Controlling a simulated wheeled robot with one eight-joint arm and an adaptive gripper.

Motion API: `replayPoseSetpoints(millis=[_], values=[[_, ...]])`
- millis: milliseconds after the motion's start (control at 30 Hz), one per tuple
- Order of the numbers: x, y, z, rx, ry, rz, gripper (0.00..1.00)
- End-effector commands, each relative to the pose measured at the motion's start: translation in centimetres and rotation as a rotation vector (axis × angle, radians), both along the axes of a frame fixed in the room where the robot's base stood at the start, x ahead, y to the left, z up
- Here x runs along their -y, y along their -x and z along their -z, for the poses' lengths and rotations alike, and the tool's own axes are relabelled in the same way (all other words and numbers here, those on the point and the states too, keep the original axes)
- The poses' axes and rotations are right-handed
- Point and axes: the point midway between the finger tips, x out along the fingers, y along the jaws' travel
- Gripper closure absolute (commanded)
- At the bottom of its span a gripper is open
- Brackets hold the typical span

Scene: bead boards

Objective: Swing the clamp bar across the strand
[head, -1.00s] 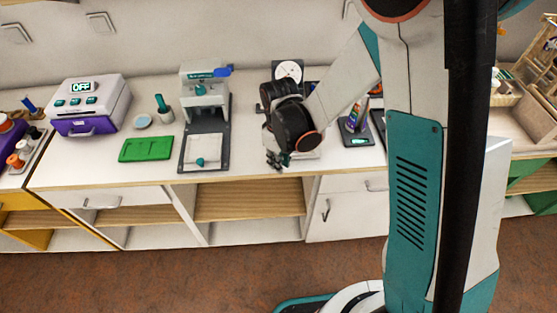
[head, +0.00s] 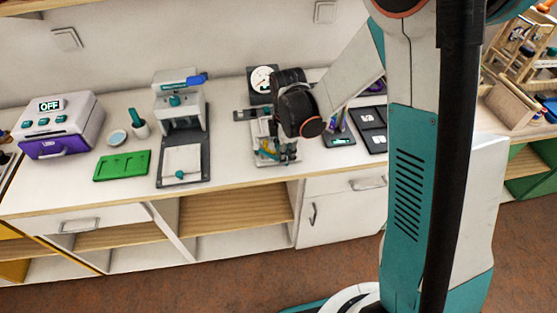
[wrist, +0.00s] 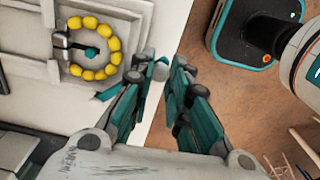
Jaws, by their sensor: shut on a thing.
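The strand of yellow beads (wrist: 113,44) lies in an open ring on a pale board (wrist: 35,30) in the wrist view. A dark piece with a teal knob (wrist: 91,52) sits inside the ring. A teal bar, which looks like the clamp bar (wrist: 104,93), shows beside the board's near edge and runs behind one finger. My gripper (wrist: 162,68) is shut on its pale end, as far as I can tell; the fingers hide most of the bar. In the head view my gripper (head: 285,157) is at the board's front right, and the wrist covers part of the board.
Left of the board stand a press (head: 181,110), a green tray (head: 122,165) and a purple-white machine (head: 60,125) reading OFF. A dial (head: 262,78) stands behind. A dark tray (head: 369,128) lies to the right. The counter's front edge is close to my gripper.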

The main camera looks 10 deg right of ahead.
Motion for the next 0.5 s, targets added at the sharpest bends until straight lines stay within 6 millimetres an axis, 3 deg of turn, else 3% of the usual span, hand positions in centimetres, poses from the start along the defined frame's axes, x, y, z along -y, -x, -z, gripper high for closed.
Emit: replayPoseSetpoints(millis=[500], values=[[2.7,-4.5,0.0,0.0,0.0,-0.471,1.0]])
